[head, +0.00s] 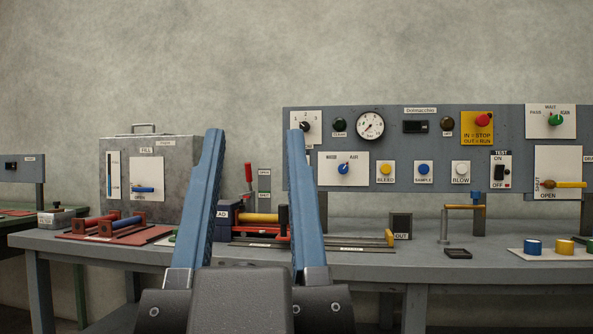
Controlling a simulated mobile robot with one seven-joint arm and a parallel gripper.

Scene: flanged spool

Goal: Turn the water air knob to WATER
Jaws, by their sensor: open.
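The water air knob (343,169) is a small blue knob on a white plate (360,181) on the left part of the grey control panel. The plate reads AIR at the upper right of the knob. The label at its upper left is too small to read surely, and I cannot tell exactly where the knob points. My gripper (251,135) is in the foreground with its two long blue fingers spread wide and nothing between them. Its right finger stands just left of the plate in the picture and covers a little of the panel's left end.
The panel (390,150) also bears a gauge (370,126), yellow, blue and white buttons, a red stop button (482,119), a TEST switch (500,172) and a yellow valve lever (565,184). Below, the grey bench (365,270) holds a clamp, a small dark block (401,224) and a stand. A grey tank (172,170) stands left.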

